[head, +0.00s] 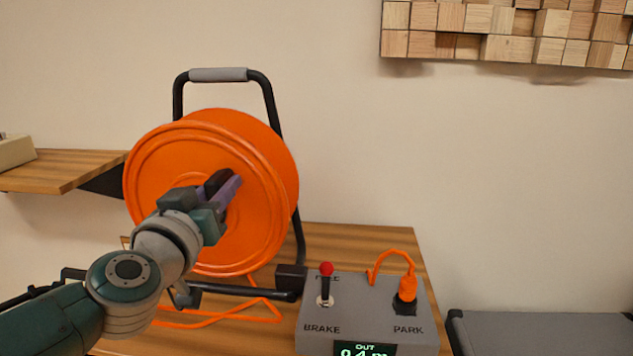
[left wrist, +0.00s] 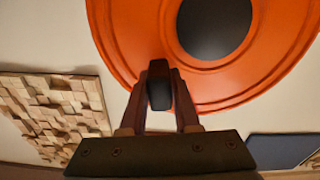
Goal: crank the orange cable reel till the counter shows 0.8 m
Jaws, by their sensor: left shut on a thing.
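The orange cable reel (head: 265,185) stands upright in a black frame on a wooden table, and its flange and dark hub fill the top of the left wrist view (left wrist: 120,40). My left gripper (head: 228,186) is at the front of the reel, shut on the dark crank handle (left wrist: 160,92), which sits between its fingers. The grey box (head: 360,310) at the right has a counter (head: 365,350) under the word OUT. It appears to read 0.4 m, cut off by the bottom edge. My right gripper is not in view.
The box carries a red-knobbed brake lever (head: 326,270) standing upright and an orange plug (head: 407,288) in the PARK socket. Orange cable (head: 235,312) lies loosely on the table (head: 370,240). A wooden shelf (head: 60,170) is at the left. Wood blocks (head: 500,35) hang on the wall.

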